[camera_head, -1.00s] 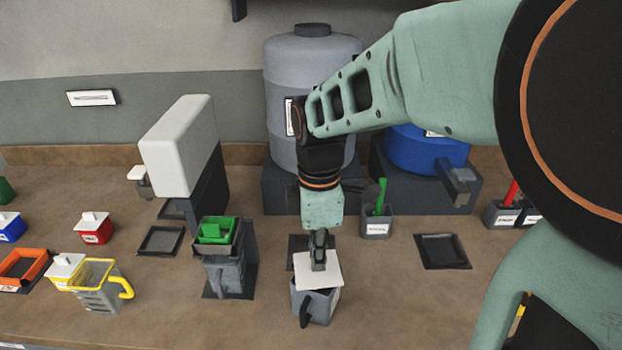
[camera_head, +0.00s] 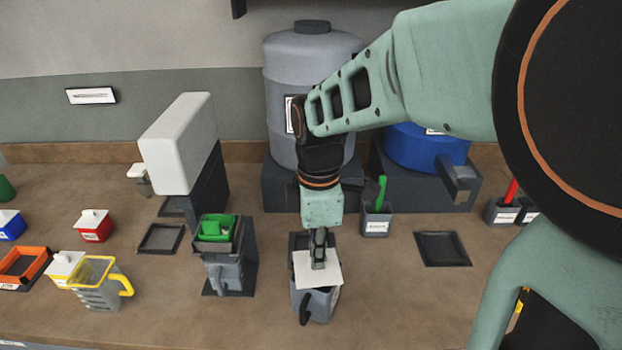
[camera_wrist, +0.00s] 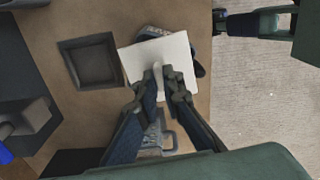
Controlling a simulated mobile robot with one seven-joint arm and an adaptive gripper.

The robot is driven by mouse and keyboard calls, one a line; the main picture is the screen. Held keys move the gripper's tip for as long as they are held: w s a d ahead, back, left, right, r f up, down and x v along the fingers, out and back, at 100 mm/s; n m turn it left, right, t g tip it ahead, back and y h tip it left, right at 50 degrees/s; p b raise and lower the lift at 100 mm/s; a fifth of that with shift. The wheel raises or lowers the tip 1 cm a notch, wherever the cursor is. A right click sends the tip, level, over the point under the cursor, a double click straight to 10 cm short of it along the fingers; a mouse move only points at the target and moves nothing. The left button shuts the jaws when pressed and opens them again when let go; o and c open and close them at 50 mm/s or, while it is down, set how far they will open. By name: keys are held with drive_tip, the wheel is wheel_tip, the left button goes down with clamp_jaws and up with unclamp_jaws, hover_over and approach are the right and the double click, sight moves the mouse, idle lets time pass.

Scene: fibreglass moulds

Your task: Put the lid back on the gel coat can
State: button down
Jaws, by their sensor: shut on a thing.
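The lid (camera_head: 319,276) is a flat white square plate with an upright knob. My gripper (camera_head: 319,252) is shut on the knob and holds the lid roughly level. The gel coat can (camera_head: 318,303) is a grey square container with a dark handle, directly under the lid. The lid hides the can's opening, so I cannot tell whether it touches the rim. In the wrist view the lid (camera_wrist: 165,50) lies between and beyond my fingertips (camera_wrist: 163,82). Its knob is between them, and parts of the can show past the lid's far and right edges.
A grey stand with a green-topped container (camera_head: 216,232) is to the left. A clear jug with a yellow rim (camera_head: 98,290) is further left. A cup with a green tool (camera_head: 377,218) stands behind right. An empty dark tray (camera_head: 442,248) lies right, with bare bench around it.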

idle(0.3)
drive_tip(key=c, duration=1.5)
unclamp_jaws()
drive_tip(key=shift+r+p, duration=2.9)
drive_tip(key=shift+r, duration=0.65)
drive_tip(key=shift+c, duration=0.6)
clamp_jaws()
